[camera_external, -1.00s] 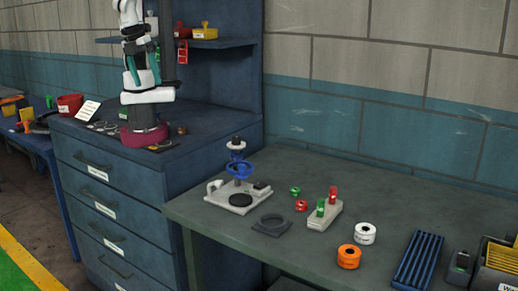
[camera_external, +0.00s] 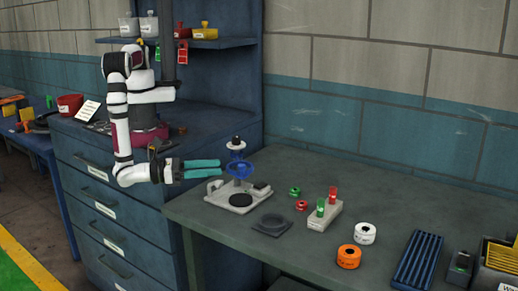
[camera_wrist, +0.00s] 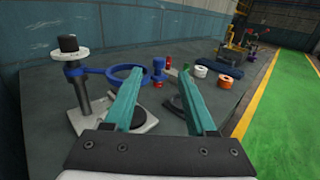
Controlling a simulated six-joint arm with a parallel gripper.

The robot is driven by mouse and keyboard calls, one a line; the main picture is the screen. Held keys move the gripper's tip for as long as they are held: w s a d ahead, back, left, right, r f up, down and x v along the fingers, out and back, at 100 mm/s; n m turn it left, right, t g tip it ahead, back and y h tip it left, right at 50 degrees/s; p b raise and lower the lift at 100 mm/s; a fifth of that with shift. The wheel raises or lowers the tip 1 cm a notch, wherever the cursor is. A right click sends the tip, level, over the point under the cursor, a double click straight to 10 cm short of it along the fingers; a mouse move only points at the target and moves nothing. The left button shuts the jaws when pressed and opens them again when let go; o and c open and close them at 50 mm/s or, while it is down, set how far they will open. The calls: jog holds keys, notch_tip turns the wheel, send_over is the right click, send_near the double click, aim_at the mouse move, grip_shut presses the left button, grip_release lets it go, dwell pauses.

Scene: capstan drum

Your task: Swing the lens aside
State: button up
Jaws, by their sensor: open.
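The lens is a blue ring (camera_external: 239,169) on a short blue arm, held level on an upright post with a white disc and black knob (camera_external: 236,140). The post stands on a pale base plate (camera_external: 218,199) with a black disc on it. In the wrist view the blue ring (camera_wrist: 112,76) lies left of centre and the post (camera_wrist: 81,95) is further left. My gripper (camera_external: 221,168) is open, with teal fingers pointing at the ring from its left. In the wrist view the left finger overlaps part of the ring; I cannot tell whether they touch.
A flat dark ring plate (camera_external: 271,225) lies just in front of the base. A grey block with green and red pegs (camera_external: 322,215), small green and red rings, and white and orange rolls (camera_external: 348,257) stand to the right. The front table edge is clear.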

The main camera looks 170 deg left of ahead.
jog(key=a, duration=1.1)
jog(key=shift+a, duration=0.35)
grip_shut()
dwell(0.6)
